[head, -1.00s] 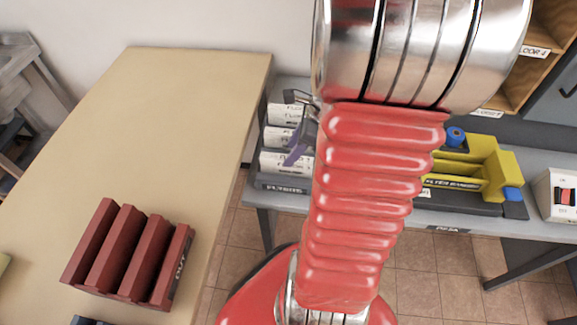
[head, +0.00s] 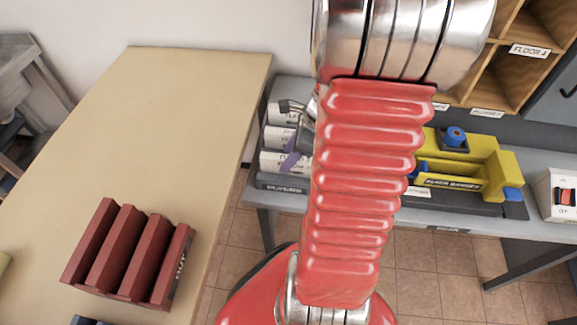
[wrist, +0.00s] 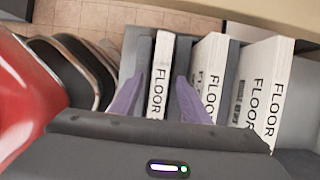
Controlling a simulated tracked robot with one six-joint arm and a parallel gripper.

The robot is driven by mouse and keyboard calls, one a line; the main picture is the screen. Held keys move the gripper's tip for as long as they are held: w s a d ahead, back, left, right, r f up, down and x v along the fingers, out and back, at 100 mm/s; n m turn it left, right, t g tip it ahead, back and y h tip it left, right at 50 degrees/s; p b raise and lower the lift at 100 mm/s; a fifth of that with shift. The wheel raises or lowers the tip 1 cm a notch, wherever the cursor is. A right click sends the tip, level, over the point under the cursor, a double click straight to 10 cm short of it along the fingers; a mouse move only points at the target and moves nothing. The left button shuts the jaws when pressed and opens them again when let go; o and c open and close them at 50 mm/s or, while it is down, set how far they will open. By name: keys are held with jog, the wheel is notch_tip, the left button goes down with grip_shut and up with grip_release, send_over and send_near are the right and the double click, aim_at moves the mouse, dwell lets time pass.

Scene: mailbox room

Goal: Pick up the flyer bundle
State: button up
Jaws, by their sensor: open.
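Several white flyer bundles marked FLOOR stand on edge in a dark rack (head: 283,184) on the grey bench. The nearest bundle to the bench's front edge (head: 273,163) is partly covered by my gripper in the head view. In the wrist view, my gripper (wrist: 161,78) is open, with its purple fingers on either side of the narrow leftmost bundle (wrist: 160,52). The other two bundles, a middle one (wrist: 208,65) and a right one (wrist: 266,80), stand to the right of the fingers. I cannot tell whether the fingers touch any bundle.
A yellow holder with blue parts (head: 481,160) stands right of my arm on the bench. A switch box (head: 562,196) is at far right, with wooden pigeonholes (head: 518,70) above. A red slotted rack (head: 127,255) sits on the tan table (head: 165,130), which is otherwise largely clear.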

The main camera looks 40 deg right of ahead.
jog(key=shift+f, duration=0.1)
grip_shut()
dwell(0.5)
